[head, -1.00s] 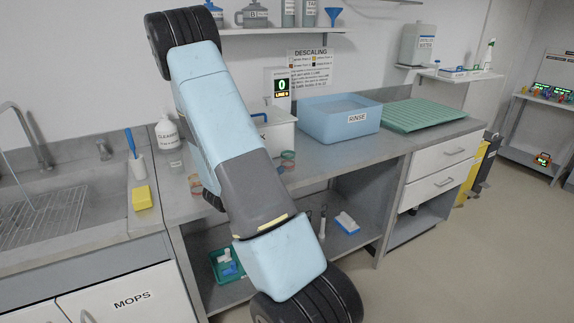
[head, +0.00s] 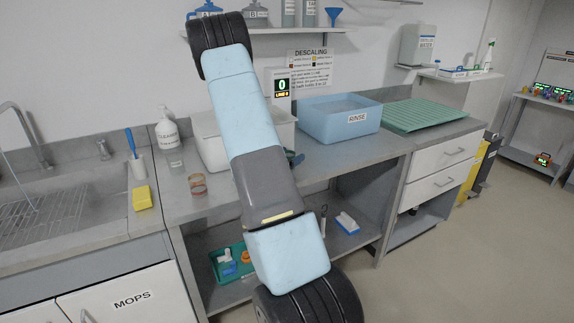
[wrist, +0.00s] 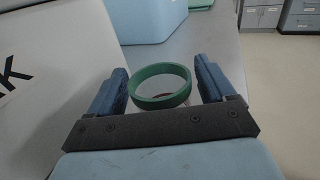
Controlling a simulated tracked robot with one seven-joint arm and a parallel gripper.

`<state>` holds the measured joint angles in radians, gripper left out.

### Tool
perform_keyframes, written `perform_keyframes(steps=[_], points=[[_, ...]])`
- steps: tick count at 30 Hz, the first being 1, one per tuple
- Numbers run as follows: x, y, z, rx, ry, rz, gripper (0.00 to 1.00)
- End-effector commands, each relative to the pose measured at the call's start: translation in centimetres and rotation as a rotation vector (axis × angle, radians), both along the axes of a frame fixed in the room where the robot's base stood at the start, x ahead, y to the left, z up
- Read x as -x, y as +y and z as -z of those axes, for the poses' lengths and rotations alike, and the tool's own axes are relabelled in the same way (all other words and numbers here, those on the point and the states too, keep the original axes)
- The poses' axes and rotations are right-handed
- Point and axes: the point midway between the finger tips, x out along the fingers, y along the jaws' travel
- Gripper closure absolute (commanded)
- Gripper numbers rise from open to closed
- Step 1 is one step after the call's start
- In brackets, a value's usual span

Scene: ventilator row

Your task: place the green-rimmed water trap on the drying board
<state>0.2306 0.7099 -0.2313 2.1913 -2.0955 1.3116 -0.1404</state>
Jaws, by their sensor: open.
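The green-rimmed water trap (wrist: 160,87) shows in the wrist view as a green ring over a clear body. It stands on the counter between the two blue fingers of my gripper (wrist: 162,88). The fingers are open, with a visible gap at each side of the ring. In the head view my arm hides the trap, and only a bit of my gripper (head: 294,158) shows beside the arm. The drying board (head: 422,115) is a green ribbed mat at the counter's right end, beyond the rinse tub.
The blue RINSE tub (head: 340,122) stands between my gripper and the board. A white box (head: 211,147) is behind my arm, and its wall fills the wrist view's left. An amber-rimmed trap (head: 197,184) stands at the counter's front left. A green tray (head: 219,275) is on the lower shelf.

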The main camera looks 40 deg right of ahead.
Motion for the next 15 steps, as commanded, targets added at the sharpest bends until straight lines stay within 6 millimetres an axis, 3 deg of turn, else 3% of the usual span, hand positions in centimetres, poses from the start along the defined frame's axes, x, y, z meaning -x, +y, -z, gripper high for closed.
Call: perform_keyframes(steps=[9,15], points=[[-0.19,-0.99,0.00,0.001,0.000,-0.001,0.17],[-0.18,-0.97,-0.01,0.001,0.000,-0.001,0.35]])
